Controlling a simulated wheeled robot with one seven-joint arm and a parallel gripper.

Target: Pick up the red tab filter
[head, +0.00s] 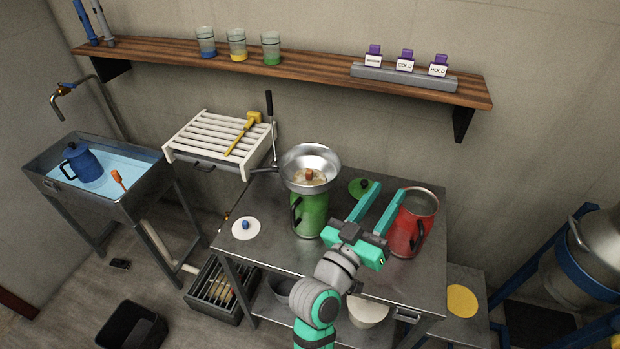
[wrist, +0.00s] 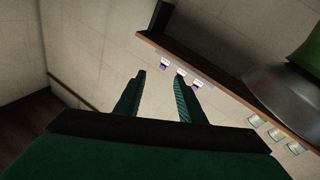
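A steel strainer bowl (head: 310,160) sits on top of a green jug (head: 310,215) on the steel table. In the bowl lies a pale disc with an orange-red tab (head: 309,174), which looks like the red tab filter. A white disc with a blue tab (head: 246,228) lies at the table's left. A green disc (head: 358,187) lies behind, right of the bowl. My gripper (head: 389,187) is open and empty, right of the bowl and left of a red jug (head: 414,222). In the wrist view my gripper (wrist: 160,78) has apart fingers, with the bowl (wrist: 283,92) at the right edge.
A wooden shelf (head: 280,70) on the wall holds cups and purple-topped labelled holders. A sink (head: 95,175) with a blue jug stands left, beside a white slatted rack (head: 215,140) with a yellow brush. A tall dark lever (head: 270,125) rises left of the bowl.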

